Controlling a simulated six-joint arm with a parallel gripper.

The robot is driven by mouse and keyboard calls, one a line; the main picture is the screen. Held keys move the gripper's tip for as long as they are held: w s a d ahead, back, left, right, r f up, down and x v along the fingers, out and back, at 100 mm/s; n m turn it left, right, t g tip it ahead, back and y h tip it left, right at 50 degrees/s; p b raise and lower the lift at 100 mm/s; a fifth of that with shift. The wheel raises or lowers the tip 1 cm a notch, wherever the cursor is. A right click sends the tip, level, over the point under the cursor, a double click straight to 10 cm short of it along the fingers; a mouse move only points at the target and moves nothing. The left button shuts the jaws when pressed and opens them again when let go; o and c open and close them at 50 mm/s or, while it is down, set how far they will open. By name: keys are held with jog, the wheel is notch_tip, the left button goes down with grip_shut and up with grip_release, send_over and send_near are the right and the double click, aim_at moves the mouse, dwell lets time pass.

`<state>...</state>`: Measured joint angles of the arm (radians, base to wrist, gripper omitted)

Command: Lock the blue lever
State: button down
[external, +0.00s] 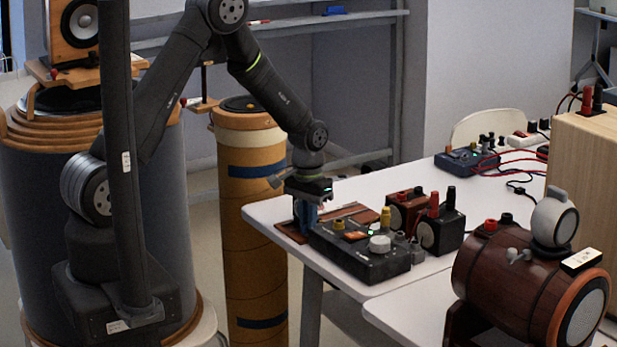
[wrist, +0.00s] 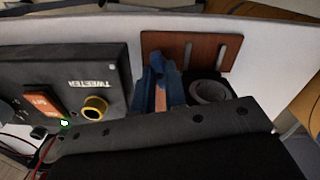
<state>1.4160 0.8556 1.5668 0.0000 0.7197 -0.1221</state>
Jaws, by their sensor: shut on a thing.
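My gripper (external: 306,210) points down at the left end of the white table, beside the black speaker box. In the wrist view, my gripper (wrist: 160,92) is shut on the blue lever (wrist: 167,66), at the edge of a reddish-brown wooden plate (wrist: 205,44) with pale slots. The lever's lower part is hidden among the jaws, and its exact angle is hard to tell. In the external view, the plate (external: 291,232) lies flat on the table, and the jaw area is small and dark.
The black box labelled tweeter (external: 362,250), with knobs and a yellow post, stands close beside my gripper. A grey ring (wrist: 208,92) lies on the other side. Small speaker boxes (external: 440,222) and a wooden barrel speaker (external: 510,285) stand farther right.

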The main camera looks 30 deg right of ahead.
dwell(0.3)
jog(key=c, duration=1.5)
grip_release()
jog(key=shift+o, duration=0.2)
jog(key=shift+r, duration=0.15)
notch_tip(320, 180, up, 17)
jog(key=shift+r, duration=0.1)
